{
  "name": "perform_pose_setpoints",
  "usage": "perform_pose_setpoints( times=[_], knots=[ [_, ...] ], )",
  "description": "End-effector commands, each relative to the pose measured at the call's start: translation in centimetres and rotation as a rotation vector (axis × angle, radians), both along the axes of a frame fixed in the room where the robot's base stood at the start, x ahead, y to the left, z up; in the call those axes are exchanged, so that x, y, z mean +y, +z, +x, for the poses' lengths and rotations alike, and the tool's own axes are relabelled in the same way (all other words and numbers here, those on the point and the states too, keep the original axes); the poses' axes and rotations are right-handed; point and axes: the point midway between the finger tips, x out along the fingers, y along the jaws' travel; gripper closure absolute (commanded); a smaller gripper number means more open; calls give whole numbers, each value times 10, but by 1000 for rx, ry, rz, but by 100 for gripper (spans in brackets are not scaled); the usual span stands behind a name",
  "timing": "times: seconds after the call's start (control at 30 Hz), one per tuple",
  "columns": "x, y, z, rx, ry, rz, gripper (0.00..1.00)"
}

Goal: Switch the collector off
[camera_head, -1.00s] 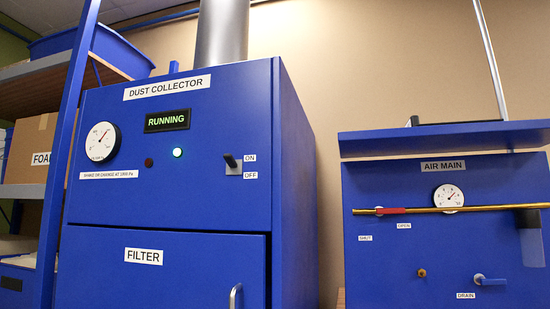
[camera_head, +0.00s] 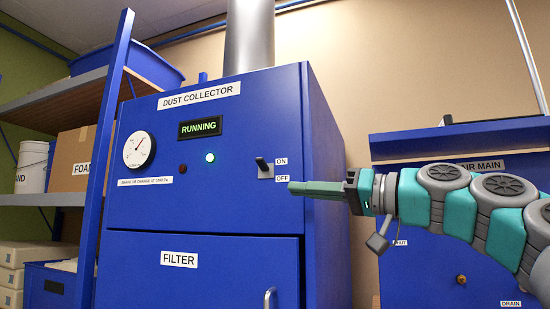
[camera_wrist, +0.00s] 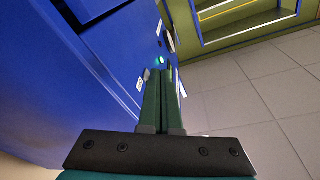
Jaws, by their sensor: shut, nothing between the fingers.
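The blue dust collector (camera_head: 230,212) stands in the middle of the head view. Its display (camera_head: 200,127) reads RUNNING and a green lamp (camera_head: 210,157) is lit. The black switch lever (camera_head: 263,163) sits on a pale plate between the ON label (camera_head: 281,161) and the OFF label (camera_head: 282,179), with its tip up toward ON. My gripper (camera_head: 292,188) is shut and empty. In the head view its tips appear just below and right of the lever, by the OFF label. In the wrist view the closed fingers (camera_wrist: 162,85) point along the collector's front; the lever cannot be made out there.
The collector's filter door (camera_head: 190,270) has a metal handle (camera_head: 269,299). The blue air main cabinet (camera_head: 400,270) stands at the right, partly behind my arm. A shelf with a cardboard box (camera_head: 72,160) is at the left. The wrist view shows open tiled floor (camera_wrist: 250,100).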

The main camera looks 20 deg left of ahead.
Motion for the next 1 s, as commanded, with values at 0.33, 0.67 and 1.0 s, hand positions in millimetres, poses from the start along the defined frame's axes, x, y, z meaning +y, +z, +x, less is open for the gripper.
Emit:
perform_pose_setpoints(
  times=[0.33,0.67,1.0],
  knots=[
    [-28,47,15,-98,-18,159,100],
    [-28,47,15,-97,-18,160,100],
    [-4,53,21,-94,-16,155,100]
  ],
)
